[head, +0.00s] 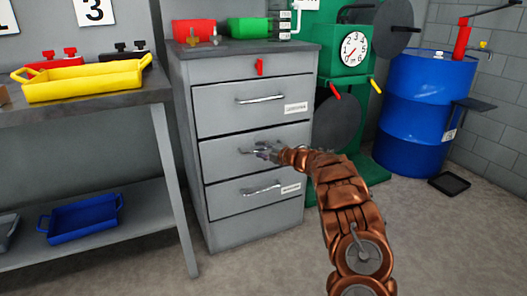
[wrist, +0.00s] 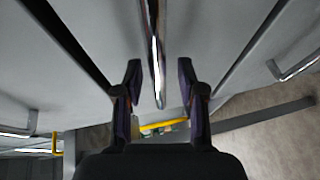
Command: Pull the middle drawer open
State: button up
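The grey cabinet (head: 190,120) has three drawers, and the middle drawer (head: 222,158) looks flush with the front. My gripper (head: 258,150) is at the middle drawer's front and covers much of its handle in the head view. In the wrist view my gripper (wrist: 160,85) is open, with one dark finger on each side of a shiny bar handle (wrist: 154,45). The handle runs between the fingertips, with a visible gap to each finger. The middle drawer's grey face (wrist: 205,30) lies beyond the fingers.
The top drawer handle (head: 261,99) and bottom drawer handle (head: 262,189) are above and below my gripper. A workbench (head: 100,105) with a yellow tray (head: 80,82) stands left. A green machine (head: 345,62) and blue drum (head: 418,100) stand right. Floor before the cabinet is clear.

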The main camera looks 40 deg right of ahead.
grip_shut()
dwell(0.6)
